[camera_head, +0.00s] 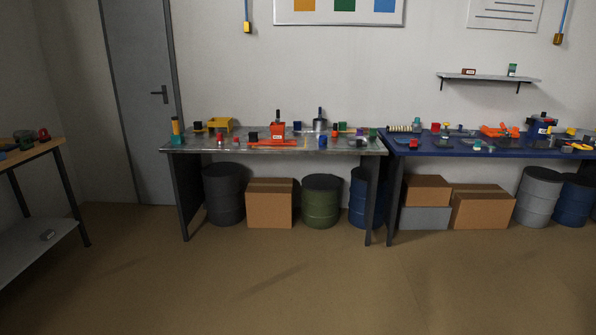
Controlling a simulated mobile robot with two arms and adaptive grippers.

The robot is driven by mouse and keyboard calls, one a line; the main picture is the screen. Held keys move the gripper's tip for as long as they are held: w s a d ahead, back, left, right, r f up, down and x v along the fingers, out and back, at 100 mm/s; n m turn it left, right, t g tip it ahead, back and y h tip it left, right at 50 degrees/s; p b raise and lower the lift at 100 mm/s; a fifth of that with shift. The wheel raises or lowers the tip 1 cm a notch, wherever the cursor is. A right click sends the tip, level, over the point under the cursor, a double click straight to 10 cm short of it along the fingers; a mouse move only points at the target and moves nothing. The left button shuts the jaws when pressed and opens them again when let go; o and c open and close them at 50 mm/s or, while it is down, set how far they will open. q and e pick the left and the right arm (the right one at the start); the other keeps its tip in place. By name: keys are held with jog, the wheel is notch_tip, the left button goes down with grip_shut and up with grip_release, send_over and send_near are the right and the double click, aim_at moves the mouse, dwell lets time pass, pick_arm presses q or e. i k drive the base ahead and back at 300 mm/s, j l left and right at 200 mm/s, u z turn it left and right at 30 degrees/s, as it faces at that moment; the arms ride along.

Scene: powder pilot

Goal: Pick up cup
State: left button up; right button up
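I cannot tell for sure which object is the cup, as the items are far off and small. A small blue cylinder-like object (323,141) stands on the grey worktable (225,147). A dark green object (23,140) and a red object (43,134) stand on a wooden-topped table (42,149) at the left edge. A red-orange container (278,132) stands near the middle of the grey worktable. Neither of my grippers is in view.
A blue-topped table (430,149) with many items adjoins the grey one on the right. Barrels (224,195) and cardboard boxes (270,204) stand underneath. A wall shelf (490,77) hangs at the upper right. A closed door (140,100) is behind. The brown floor ahead is clear.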

aim_at(322, 139)
jog(key=i, duration=1.9)
